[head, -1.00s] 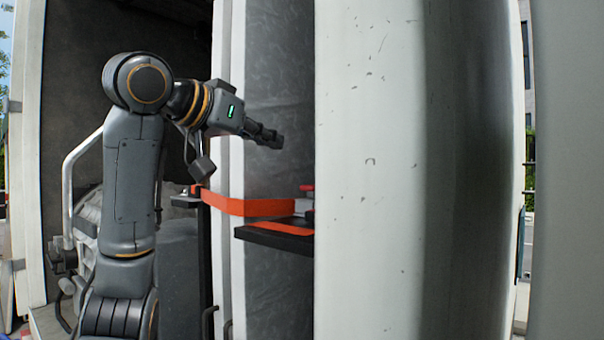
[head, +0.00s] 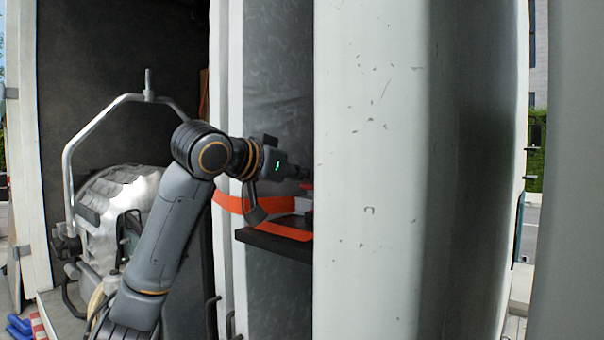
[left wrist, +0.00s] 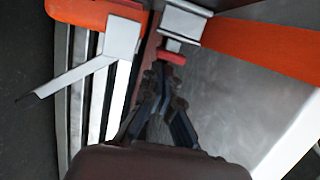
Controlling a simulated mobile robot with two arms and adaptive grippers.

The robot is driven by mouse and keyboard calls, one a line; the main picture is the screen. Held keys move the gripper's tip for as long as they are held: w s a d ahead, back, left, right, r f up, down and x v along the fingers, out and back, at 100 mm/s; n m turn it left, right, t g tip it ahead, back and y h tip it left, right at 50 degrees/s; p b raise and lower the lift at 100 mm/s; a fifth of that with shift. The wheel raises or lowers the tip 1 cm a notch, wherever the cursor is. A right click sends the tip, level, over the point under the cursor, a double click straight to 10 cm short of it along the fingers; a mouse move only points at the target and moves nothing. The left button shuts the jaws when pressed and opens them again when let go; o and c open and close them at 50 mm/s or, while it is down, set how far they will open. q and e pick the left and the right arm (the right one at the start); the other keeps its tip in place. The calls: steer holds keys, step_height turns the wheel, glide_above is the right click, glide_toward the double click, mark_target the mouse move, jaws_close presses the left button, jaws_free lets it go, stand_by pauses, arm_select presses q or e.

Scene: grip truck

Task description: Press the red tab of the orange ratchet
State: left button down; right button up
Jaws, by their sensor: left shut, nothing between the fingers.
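The orange ratchet strap (head: 232,202) runs across the truck's opening at a small black shelf. The ratchet's pale metal body (head: 303,205) shows only in part at the white panel's edge; it also shows in the left wrist view (left wrist: 187,22). Its red tab (left wrist: 172,57) is just ahead of my left fingertips. My left gripper (left wrist: 160,72) is shut and empty, pointing at the ratchet; a small gap seems to remain, but contact is hard to judge. In the head view its fingers are mostly hidden. My right gripper is not in view.
A large white panel (head: 370,170) stands close on the right. The black shelf (head: 273,243) lies below the ratchet. A silver, rounded object (head: 125,200) with a metal tube frame (head: 95,125) stands in the cargo space at left. A pale bent metal piece (left wrist: 85,68) shows beside the fingers.

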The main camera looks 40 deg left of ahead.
arm_select(q)
steer(key=shift+f, duration=0.15)
steer(key=shift+f+b, duration=0.75)
steer(key=shift+f, duration=0.15)
steer(key=shift+d+r, duration=0.1)
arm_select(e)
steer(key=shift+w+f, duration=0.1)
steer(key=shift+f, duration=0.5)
arm_select(q)
steer(key=shift+r+p, duration=0.3)
steer(key=shift+p, duration=0.05)
steer(key=s+r+b, duration=0.3)
steer(key=s+r, duration=0.3)
steer(key=s, duration=0.3)
steer(key=shift+s+a, duration=0.35)
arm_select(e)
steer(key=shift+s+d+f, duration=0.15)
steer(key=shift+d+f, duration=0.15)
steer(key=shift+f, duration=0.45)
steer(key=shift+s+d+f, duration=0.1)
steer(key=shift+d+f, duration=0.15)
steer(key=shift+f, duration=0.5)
